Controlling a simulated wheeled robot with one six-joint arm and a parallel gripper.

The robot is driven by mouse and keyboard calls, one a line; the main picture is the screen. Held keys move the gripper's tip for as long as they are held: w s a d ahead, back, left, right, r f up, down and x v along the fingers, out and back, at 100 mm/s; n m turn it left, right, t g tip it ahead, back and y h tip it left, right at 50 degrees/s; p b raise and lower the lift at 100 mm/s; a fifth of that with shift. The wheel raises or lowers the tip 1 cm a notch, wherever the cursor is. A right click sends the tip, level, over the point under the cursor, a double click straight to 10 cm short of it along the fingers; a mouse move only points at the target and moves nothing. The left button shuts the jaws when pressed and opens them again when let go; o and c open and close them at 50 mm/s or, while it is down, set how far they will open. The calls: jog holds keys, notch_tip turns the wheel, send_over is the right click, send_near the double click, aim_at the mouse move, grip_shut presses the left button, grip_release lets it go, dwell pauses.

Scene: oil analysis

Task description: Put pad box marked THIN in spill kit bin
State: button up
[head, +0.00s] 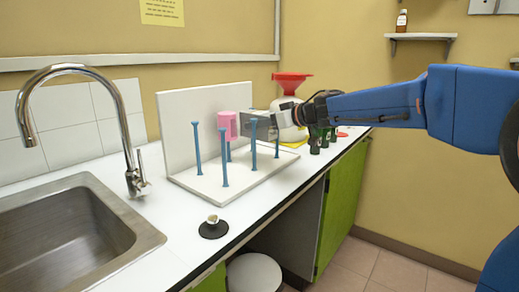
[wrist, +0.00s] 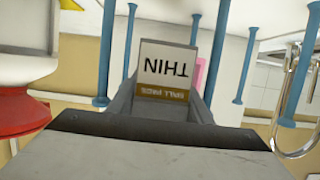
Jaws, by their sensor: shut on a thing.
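The pad box (wrist: 165,72) marked THIN and SPILL PADS shows upside down in the wrist view, pale with a brown band. My gripper (wrist: 163,97) is shut on it, one grey jaw on each side. In the head view my gripper (head: 262,124) reaches in from the right, above the white board with blue pegs. The held box is hard to make out there, hidden by or merging with the grey jaws. I cannot identify a spill kit bin in either view.
Blue pegs (head: 253,145) stand on the white board (head: 205,183), close around my gripper. A pink item (head: 228,121) is by a rear peg. A round white top (head: 254,272) shows below the counter.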

jog(key=shift+f, duration=4.4)
jog(key=o, duration=0.9)
jog(key=shift+f, duration=0.1)
jog(key=shift+c, duration=0.2)
jog(key=shift+d+r, duration=0.15)
jog(key=shift+r, duration=0.05)
jog(key=v, duration=1.1)
jog(key=shift+s+d+r, duration=0.15)
jog(key=shift+s+d, duration=0.1)
